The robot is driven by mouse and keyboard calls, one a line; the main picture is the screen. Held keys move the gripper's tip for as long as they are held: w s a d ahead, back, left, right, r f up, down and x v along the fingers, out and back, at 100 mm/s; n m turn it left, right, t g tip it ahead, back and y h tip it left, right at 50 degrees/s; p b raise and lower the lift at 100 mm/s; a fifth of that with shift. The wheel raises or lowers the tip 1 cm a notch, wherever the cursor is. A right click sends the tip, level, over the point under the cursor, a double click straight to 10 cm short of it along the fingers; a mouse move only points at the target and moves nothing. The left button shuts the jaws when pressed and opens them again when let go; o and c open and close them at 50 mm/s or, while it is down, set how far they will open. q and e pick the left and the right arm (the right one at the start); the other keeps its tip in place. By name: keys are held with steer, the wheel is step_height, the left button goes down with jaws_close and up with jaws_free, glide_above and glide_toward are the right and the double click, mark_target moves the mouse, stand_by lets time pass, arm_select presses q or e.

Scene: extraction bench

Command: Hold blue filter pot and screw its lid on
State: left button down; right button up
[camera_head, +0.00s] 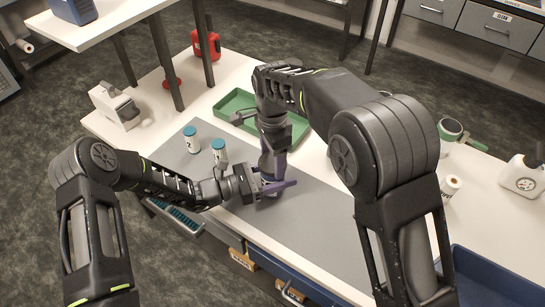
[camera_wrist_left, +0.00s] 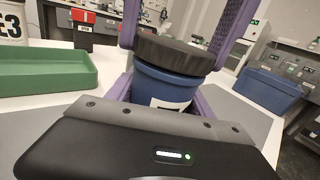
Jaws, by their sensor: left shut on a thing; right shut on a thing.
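The blue filter pot (camera_wrist_left: 165,88) stands upright in the left wrist view, with a white label on its side. A black ribbed lid (camera_wrist_left: 178,53) sits on top of its mouth; I cannot tell how far it is threaded. My left gripper (camera_head: 278,187) is shut around the pot's body, with its purple fingers at either side. My right gripper (camera_head: 272,166) comes from above and is shut on the lid, its purple fingers at either side of it in the left wrist view. In the head view the grippers mostly hide pot and lid.
The pot is over a grey mat (camera_head: 320,225) on the white bench. A green tray (camera_head: 235,102) lies behind the grippers. Two white containers with teal lids (camera_head: 191,140) (camera_head: 219,150) stand to the left. A blue bin (camera_head: 490,280) is at lower right.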

steer(key=m, duration=0.5)
steer(key=shift+m, duration=0.4)
steer(key=m, duration=1.4)
steer(key=o, duration=1.3)
